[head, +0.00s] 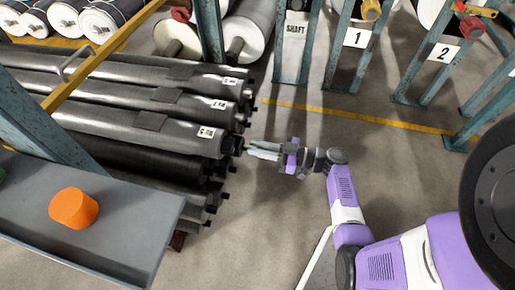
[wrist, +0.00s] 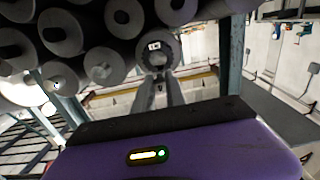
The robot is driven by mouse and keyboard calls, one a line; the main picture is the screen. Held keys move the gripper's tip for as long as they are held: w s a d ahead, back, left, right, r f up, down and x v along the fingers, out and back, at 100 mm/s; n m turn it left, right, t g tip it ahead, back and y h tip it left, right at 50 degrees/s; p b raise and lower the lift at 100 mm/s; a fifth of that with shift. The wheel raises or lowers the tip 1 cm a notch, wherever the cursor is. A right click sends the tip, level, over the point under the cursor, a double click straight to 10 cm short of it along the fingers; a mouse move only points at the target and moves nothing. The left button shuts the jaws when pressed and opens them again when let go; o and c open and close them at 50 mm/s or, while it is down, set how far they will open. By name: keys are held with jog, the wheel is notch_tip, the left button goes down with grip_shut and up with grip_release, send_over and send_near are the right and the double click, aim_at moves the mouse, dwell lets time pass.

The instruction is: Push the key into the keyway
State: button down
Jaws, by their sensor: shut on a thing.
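My gripper (head: 254,151) reaches left toward the shaft ends of the stacked grey rolls. In the wrist view its two fingers (wrist: 168,93) are close together, pointing at the end of one roll (wrist: 154,50) that bears a small white label. A small dark piece, which looks like the key (wrist: 160,88), shows between the fingers. The fingers hide much of it. In the head view the fingertips are beside the dark shaft stub of a labelled roll (head: 180,130). I cannot make out the keyway, nor whether the key touches the shaft.
An orange cap (head: 74,207) stands on a grey shelf (head: 110,245) at the lower left. A yellow bar (head: 100,55) crosses above the rolls. Teal stands with number signs (head: 357,38) are at the back right. The floor (head: 310,115) around my gripper is clear.

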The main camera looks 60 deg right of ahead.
jog(key=shift+f+b, duration=0.2)
jog(key=shift+b, duration=0.25)
jog(key=shift+w, duration=0.1)
jog(key=shift+b+x, duration=0.4)
jog(key=shift+x, duration=0.7)
jog(key=shift+r+b, duration=0.1)
jog(key=shift+b, duration=0.95)
dwell(0.6)
jog(key=shift+b+x, duration=0.6)
jog(key=shift+x, duration=0.7)
jog(key=shift+w+a, duration=0.1)
jog(key=shift+w, duration=0.05)
jog(key=c, duration=1.3)
grip_release()
jog(key=v, duration=0.8)
jog(key=shift+p, duration=0.45)
